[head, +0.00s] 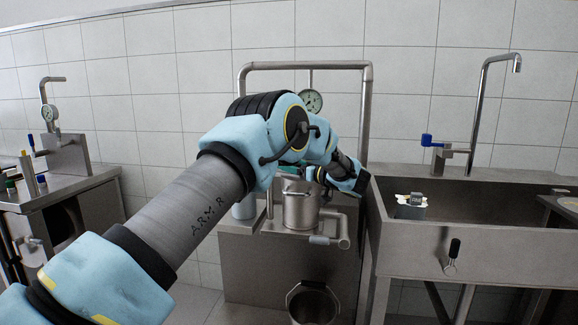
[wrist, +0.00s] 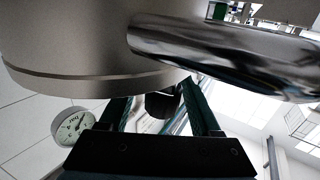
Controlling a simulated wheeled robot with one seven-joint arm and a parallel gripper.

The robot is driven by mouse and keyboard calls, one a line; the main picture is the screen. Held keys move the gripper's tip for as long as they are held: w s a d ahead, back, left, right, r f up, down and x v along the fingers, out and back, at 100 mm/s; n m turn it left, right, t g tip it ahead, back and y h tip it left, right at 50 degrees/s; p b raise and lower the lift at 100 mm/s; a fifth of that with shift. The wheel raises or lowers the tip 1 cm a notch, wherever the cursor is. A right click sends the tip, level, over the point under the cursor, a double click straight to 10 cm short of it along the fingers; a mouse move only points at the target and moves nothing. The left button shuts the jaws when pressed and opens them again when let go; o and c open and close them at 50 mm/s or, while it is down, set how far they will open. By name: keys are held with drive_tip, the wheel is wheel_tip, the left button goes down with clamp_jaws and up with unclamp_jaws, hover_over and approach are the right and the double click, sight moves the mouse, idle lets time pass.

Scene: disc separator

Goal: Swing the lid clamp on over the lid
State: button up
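The separator's steel vessel (head: 299,212) stands on a steel cabinet in the middle of the head view. A thin metal bar (head: 297,192) shows at its top; I cannot tell whether it is the lid clamp. A gap shows on the knob's left side. A large steel round body (wrist: 85,50) and a shiny bent tube (wrist: 225,58) are close above the fingers.
A pipe frame (head: 305,66) with a dial gauge (head: 311,101) rises behind the vessel. A steel sink (head: 470,240) with a tall tap stands at right. A bucket (head: 312,304) is below the outlet. A bench (head: 62,185) stands at left.

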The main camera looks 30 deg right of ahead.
drive_tip(key=shift+s, duration=0.1)
drive_tip(key=b+v, duration=0.2)
drive_tip(key=v, duration=0.8)
drive_tip(key=shift+s, duration=0.35)
drive_tip(key=shift+d, duration=0.1)
